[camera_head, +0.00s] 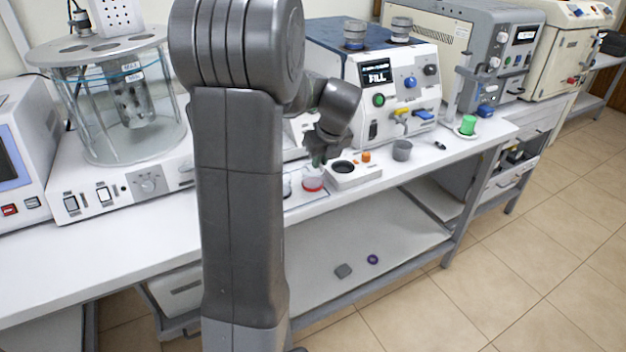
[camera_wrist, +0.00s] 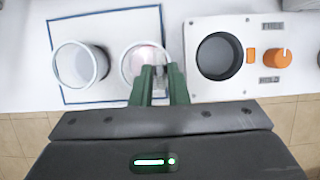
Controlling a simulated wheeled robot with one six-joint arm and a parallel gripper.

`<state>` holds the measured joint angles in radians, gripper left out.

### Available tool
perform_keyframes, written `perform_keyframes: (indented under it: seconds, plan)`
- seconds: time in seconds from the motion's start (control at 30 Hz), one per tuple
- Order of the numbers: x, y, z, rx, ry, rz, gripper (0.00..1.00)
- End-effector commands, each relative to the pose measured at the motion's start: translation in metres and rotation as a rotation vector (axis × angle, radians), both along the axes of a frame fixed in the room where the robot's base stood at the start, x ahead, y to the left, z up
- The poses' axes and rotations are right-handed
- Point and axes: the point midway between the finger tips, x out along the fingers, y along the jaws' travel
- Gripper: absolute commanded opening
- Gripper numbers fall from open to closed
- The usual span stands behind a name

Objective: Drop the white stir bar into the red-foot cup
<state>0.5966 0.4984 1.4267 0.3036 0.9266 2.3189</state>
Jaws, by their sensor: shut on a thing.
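The red-foot cup (camera_head: 312,184) is a clear cup with a red base on the bench, below my gripper (camera_head: 318,160). In the wrist view the cup (camera_wrist: 133,62) shows from above with a pinkish inside. My gripper's green fingers (camera_wrist: 160,75) overlap the right part of its rim in that view. The fingers are shut on the white stir bar; only a pale bit between them shows, and the fingers hide most of it. The height of the fingertips over the cup is hard to tell.
Another clear cup (camera_wrist: 80,66) stands to the left on the blue-edged mat (camera_wrist: 110,15). A white device with a dark round well (camera_wrist: 219,56) and orange knob (camera_wrist: 278,58) stands close on the right. A grey cup (camera_head: 402,150) is farther right. The bench's front edge is near.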

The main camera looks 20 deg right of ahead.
Motion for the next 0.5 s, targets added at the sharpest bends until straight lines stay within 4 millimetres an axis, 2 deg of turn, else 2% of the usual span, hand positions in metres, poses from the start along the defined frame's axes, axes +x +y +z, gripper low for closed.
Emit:
perform_keyframes:
  seconds: [0.03, 0.13, 0.5]
  plan:
    - [0.0000, 0.0000, 0.0002, 0.000, 0.000, 0.000, 0.20]
    - [0.0000, 0.0000, 0.0002, 0.000, 0.000, 0.000, 0.40]
    - [-0.0015, -0.0005, 0.0053, -0.002, -0.002, -0.001, 0.40]
